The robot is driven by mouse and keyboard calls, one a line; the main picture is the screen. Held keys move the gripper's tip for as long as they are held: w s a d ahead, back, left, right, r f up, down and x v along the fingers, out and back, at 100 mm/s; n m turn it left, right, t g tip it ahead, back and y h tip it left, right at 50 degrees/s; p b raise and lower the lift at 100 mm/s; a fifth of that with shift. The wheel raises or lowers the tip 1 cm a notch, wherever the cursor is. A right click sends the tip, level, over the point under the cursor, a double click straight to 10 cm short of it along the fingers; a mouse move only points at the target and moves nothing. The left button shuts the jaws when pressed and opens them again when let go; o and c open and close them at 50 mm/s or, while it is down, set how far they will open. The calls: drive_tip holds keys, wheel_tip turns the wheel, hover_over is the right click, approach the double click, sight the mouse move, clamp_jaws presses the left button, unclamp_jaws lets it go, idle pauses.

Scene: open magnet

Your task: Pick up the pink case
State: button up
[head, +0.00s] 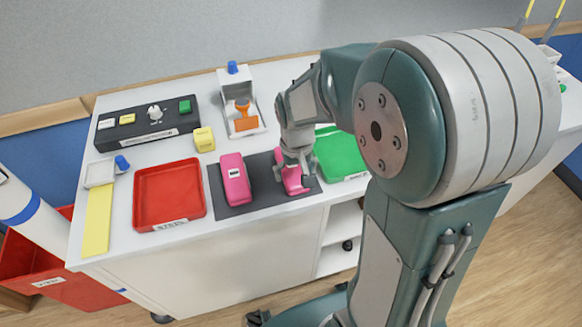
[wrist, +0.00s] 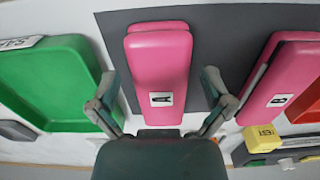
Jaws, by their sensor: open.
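Two pink cases lie on a dark grey mat (head: 262,192) on the white bench. The left pink case (head: 235,180) has a white label and is clear of my gripper; it is at the right in the wrist view (wrist: 285,78). The right pink case (head: 293,184) is partly hidden by my gripper (head: 293,160) in the head view. In the wrist view this case (wrist: 158,70) lies between the open fingers (wrist: 160,85), with a white label with a dark mark near the palm.
A red tray (head: 169,194) stands left of the mat and a green tray (head: 340,153) right of it. Behind are a yellow block (head: 203,139), a white stand with an orange part (head: 245,118) and a dark panel (head: 135,126). The bench's front edge is close to the mat.

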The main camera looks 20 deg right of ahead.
wheel_tip(320, 180, down, 3)
drive_tip(key=shift+r, duration=0.2)
drive_tip(key=c, duration=1)
drive_tip(key=shift+r, duration=0.15)
